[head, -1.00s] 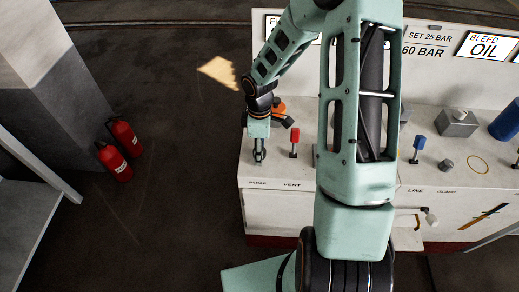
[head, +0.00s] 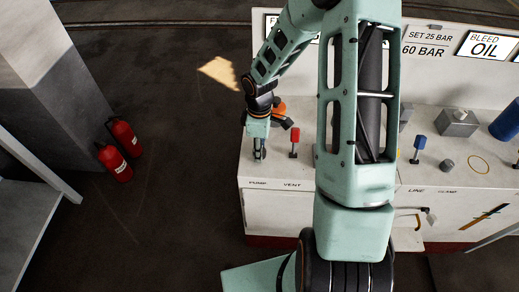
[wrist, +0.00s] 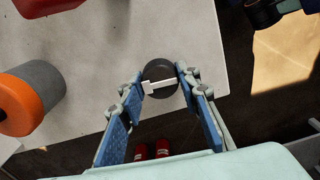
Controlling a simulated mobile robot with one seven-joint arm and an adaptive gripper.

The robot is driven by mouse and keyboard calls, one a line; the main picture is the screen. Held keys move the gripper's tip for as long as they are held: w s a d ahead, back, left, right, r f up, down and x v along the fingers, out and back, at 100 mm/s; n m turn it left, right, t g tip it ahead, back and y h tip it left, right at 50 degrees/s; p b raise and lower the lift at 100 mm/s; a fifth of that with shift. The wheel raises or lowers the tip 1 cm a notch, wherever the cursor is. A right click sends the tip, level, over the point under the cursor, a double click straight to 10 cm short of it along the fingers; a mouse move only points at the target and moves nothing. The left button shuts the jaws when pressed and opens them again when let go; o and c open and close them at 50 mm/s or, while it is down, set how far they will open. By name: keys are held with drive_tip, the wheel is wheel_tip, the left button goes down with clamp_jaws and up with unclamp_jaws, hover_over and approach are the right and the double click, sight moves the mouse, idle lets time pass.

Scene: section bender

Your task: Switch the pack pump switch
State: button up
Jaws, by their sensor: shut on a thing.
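The pump switch (wrist: 160,91) is a dark round knob with a white bar across its face, near the corner of the pale bench top in the wrist view. My gripper (wrist: 161,80) has its two blue fingers on either side of the knob, shut on it. In the head view my gripper (head: 259,153) points down at the bench's left end, above the printed PUMP label (head: 258,184). There the knob is mostly hidden by the fingers, and I cannot read the switch's position.
A red-topped lever (head: 294,142) stands just right of my gripper, above the VENT label. An orange and grey cylinder (wrist: 30,95) lies close by. A blue-topped lever (head: 418,147) is farther right.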

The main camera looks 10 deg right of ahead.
drive_tip(key=m+b, duration=0.2)
drive_tip(key=m, duration=0.3)
drive_tip(key=shift+f+m+b, duration=0.1)
drive_tip(key=shift+m+b, duration=0.25)
drive_tip(key=shift+m, duration=0.05)
drive_tip(key=m+b, duration=0.2)
drive_tip(key=m, duration=0.3)
idle(0.4)
drive_tip(key=o, duration=1.1)
drive_tip(key=shift+r, duration=0.2)
wheel_tip(320, 180, up, 12)
drive_tip(key=shift+f, duration=0.1)
drive_tip(key=shift+w, duration=0.1)
